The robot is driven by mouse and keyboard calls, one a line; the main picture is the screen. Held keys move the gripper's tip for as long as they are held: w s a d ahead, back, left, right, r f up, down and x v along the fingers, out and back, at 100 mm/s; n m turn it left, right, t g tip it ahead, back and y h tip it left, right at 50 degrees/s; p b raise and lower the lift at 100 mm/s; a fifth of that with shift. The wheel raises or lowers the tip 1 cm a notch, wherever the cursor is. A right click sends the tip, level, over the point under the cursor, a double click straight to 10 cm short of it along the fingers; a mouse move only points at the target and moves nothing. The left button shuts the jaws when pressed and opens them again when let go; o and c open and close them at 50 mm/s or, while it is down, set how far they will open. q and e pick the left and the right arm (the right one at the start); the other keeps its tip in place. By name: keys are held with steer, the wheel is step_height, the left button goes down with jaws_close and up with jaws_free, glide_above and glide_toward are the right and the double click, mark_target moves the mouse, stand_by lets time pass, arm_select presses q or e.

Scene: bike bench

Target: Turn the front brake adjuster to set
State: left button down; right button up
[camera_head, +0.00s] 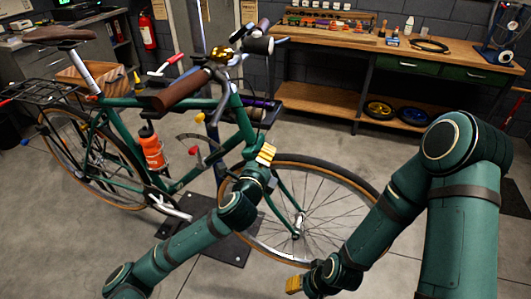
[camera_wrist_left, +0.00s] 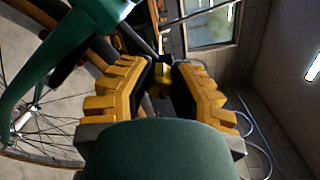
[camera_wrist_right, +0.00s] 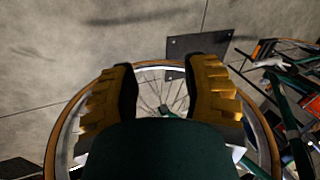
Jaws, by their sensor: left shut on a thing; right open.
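The green bicycle (camera_head: 112,104) stands upright with its front wheel (camera_head: 335,170) to the right. My left gripper (camera_head: 267,151) is up against the front of the bike, just above the front wheel near the fork. In the left wrist view its yellow fingers (camera_wrist_left: 161,72) close around a small dark part with some yellow, mostly hidden between them. I cannot tell for certain that this part is the front brake adjuster. My right gripper (camera_head: 292,284) is open and empty, low in front of the front wheel; its spread fingers show in the right wrist view (camera_wrist_right: 161,75).
The handlebar with a brown grip (camera_head: 182,92) and levers is above my left gripper. An orange bottle (camera_head: 152,149) sits on the frame. A dark stand plate (camera_head: 228,245) lies under the bike.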

arm_select(q)
steer(key=shift+w+a+r+n, duration=0.1)
steer(key=shift+a+r+n, duration=0.05)
steer(key=shift+n, duration=0.25)
steer(key=c, duration=0.8)
jaws_free()
steer(key=v, duration=0.7)
steer(key=shift+s, duration=0.3)
